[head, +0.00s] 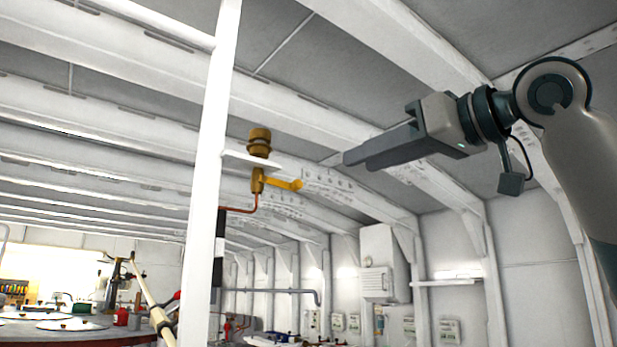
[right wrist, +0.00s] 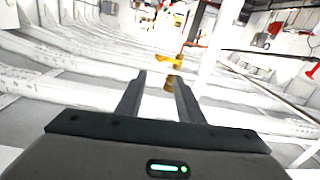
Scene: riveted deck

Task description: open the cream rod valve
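A brass valve (head: 258,180) with a flat yellow-orange lever (head: 286,184) sits under a white bracket, beside a white post. The lever points right.
The white post (head: 212,180) stands just left of the brass valve. A copper pipe (head: 240,209) runs from the valve toward the post. White ceiling beams pass close above my right arm. A round table (head: 60,330) with lids is at the lower left. Air between gripper and lever looks clear.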

